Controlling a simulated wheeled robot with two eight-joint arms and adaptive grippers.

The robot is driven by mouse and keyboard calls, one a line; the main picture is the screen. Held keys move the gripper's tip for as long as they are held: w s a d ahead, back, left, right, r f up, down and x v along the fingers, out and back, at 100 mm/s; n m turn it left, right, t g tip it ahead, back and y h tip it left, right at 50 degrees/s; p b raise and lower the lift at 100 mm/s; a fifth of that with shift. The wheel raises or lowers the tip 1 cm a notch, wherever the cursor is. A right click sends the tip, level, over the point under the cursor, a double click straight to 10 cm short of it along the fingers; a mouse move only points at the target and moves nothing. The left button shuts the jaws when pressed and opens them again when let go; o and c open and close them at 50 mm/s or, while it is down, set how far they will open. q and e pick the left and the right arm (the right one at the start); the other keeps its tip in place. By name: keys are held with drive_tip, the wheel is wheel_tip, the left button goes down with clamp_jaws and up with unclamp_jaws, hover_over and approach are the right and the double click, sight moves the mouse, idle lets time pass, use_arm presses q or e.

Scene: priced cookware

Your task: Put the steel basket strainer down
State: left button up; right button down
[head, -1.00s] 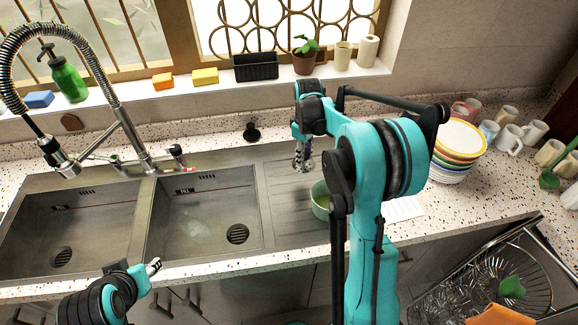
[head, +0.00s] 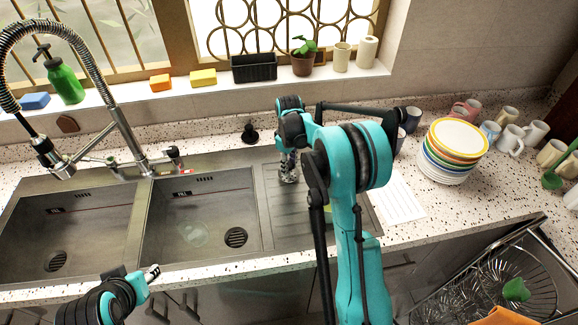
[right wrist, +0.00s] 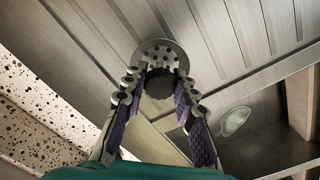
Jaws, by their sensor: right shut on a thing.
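The steel basket strainer (right wrist: 160,52) is a round metal disc with holes, held at the fingertips of my right gripper (right wrist: 158,85) in the right wrist view. Its purple-padded fingers are shut on the dark middle part of the strainer. In the head view, my right gripper (head: 288,165) points down over the ribbed drainboard (head: 305,235), right of the right sink bowl. I cannot tell whether the strainer touches the drainboard. My left gripper (head: 152,275) is low at the left, by the counter's front edge; its finger opening is too small to read.
The right sink bowl (head: 190,235) has a dark drain (head: 235,237). A green bowl (head: 328,208) is mostly hidden behind my right arm. Stacked plates (head: 447,165) and mugs stand at the right. A black stopper (head: 250,133) stands behind the sink. The drainboard's left part is clear.

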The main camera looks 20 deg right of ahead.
drive_tip(key=c, duration=1.2)
unclamp_jaws()
drive_tip(key=shift+f, duration=0.15)
drive_tip(key=shift+r, duration=0.6)
wheel_tip(320, 180, up, 10)
drive_tip(key=p, duration=0.3)
drive_tip(key=s+a+r+m+t, duration=0.2)
drive_tip(key=s+a+r, duration=0.3)
drive_tip(key=s+r, duration=0.25)
drive_tip(key=s+a+f+m+t, duration=0.1)
drive_tip(key=s+a+m+t, duration=0.1)
drive_tip(key=s, duration=0.7)
drive_tip(key=s+a+f+m+t, duration=0.2)
drive_tip(key=s+a+t, duration=0.1)
drive_tip(key=s, duration=0.6)
drive_tip(key=shift+s+a, duration=0.2)
drive_tip(key=shift+a, duration=0.7)
